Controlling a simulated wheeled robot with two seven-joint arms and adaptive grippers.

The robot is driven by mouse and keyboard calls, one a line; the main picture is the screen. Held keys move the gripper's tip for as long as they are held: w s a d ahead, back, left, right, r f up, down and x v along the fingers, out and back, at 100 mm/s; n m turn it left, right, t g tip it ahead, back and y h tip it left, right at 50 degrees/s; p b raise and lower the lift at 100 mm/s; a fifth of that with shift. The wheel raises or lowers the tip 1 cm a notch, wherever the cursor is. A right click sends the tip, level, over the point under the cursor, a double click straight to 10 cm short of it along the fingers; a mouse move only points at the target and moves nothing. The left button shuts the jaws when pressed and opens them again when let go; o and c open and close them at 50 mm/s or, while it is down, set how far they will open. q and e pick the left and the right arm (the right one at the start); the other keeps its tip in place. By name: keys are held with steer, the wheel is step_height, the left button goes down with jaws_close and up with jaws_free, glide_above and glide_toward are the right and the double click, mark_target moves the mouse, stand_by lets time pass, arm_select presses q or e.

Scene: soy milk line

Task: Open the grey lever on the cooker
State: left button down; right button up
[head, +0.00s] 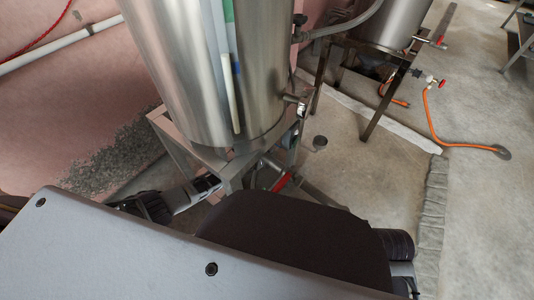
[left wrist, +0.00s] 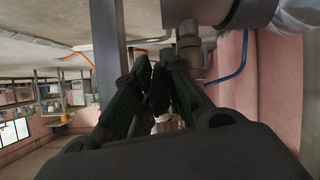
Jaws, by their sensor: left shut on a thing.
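The cooker is the large steel cylinder (head: 205,75) on a metal frame in the head view. My left gripper (head: 207,184) reaches in low beside this frame, below the cylinder. In the left wrist view, its dark fingers (left wrist: 163,62) come together just under a grey pipe and valve fitting (left wrist: 190,40). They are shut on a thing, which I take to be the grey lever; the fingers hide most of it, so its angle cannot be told. My right gripper is not in view.
A red-handled part (head: 281,182) sits low beside the cooker frame. A second steel vessel (head: 388,22) stands at the back right, with an orange hose (head: 450,143) on the floor. A pink wall (head: 60,120) is on the left. Open floor (head: 480,220) lies right.

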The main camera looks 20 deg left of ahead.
arm_select(q)
steer(key=shift+s+d+f, duration=0.1)
steer(key=shift+s+f, duration=0.05)
steer(key=c, duration=1.4)
jaws_free()
steer(key=shift+c, duration=0.2)
steer(key=shift+s, duration=0.2)
steer(key=v, duration=0.7)
steer(key=shift+a+r, duration=0.25)
steer(key=shift+w, duration=0.1)
